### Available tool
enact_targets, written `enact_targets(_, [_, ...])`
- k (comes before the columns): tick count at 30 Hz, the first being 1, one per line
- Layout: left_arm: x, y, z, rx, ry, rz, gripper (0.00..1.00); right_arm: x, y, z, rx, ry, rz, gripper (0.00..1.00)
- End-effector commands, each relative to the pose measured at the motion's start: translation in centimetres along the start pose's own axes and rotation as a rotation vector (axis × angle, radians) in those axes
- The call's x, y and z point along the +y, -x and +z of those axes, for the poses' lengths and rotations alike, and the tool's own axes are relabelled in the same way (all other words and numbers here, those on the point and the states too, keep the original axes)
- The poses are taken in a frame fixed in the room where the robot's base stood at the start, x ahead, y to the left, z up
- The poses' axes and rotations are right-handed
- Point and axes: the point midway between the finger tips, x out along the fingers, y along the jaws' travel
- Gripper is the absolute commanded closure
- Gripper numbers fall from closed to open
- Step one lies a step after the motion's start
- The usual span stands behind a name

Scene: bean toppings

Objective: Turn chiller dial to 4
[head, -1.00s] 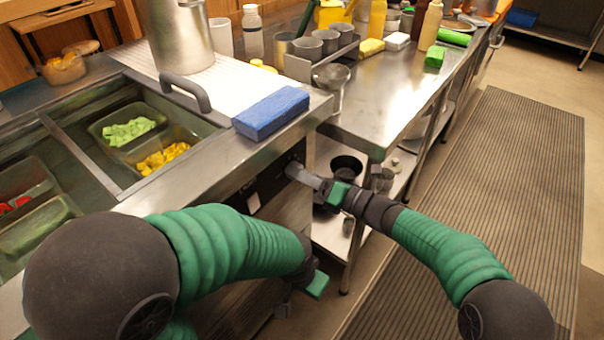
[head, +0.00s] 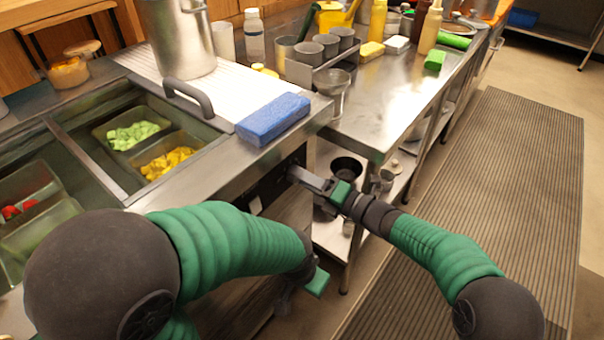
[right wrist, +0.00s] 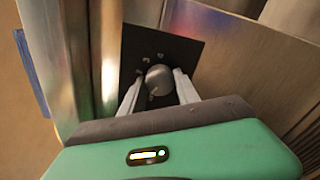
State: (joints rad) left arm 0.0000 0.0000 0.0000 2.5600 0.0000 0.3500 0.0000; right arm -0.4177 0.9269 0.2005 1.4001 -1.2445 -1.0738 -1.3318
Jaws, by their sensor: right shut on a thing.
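The chiller dial (right wrist: 158,80) is a round grey knob on a black panel (right wrist: 183,48) with small light marks around it, in the right wrist view. The marks are too blurred to read. My right gripper (right wrist: 158,88) has one finger on each side of the knob and is shut on it. In the head view my right gripper (head: 298,174) reaches the chiller's front face from the right, and the knob is hidden there. My left gripper (head: 284,300) hangs low in front of the chiller, partly behind its own arm, and its fingers are unclear.
A blue sponge (head: 273,119) lies on the chiller's top edge above the panel. Topping pans, one with green pieces (head: 132,135) and one with yellow (head: 166,163), sit in the open chiller. A steel table (head: 385,110) stands to the right. The striped floor mat (head: 500,190) is clear.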

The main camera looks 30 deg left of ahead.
Motion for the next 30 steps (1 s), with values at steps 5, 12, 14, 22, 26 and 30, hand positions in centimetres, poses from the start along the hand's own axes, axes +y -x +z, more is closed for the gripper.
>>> enact_targets(5, [0.0, 1.4, -0.3, 0.000, 0.000, 0.000, 1.00, -0.1, 0.2, 0.1, -0.008, -0.169, -0.004, 1.00])
enact_targets(12, [0.0, 2.8, -0.7, 0.000, 0.000, 0.000, 1.00, -0.2, 0.2, 0.1, -0.017, -0.398, 0.004, 1.00])
enact_targets(14, [0.0, 3.1, -0.7, 0.000, 0.000, 0.000, 1.00, -0.2, 0.2, 0.1, -0.019, -0.456, 0.006, 1.00])
enact_targets(22, [0.0, 4.8, -1.1, 0.000, 0.000, 0.000, 1.00, -0.3, 0.2, 0.0, -0.029, -0.713, 0.014, 1.00])
enact_targets(26, [0.0, 5.5, -1.3, 0.000, 0.000, 0.000, 1.00, -0.3, 0.2, 0.0, -0.034, -0.837, 0.018, 1.00])
enact_targets(30, [0.0, 6.3, -1.5, 0.000, 0.000, 0.000, 1.00, -0.4, 0.3, 0.0, -0.040, -0.969, 0.021, 1.00])
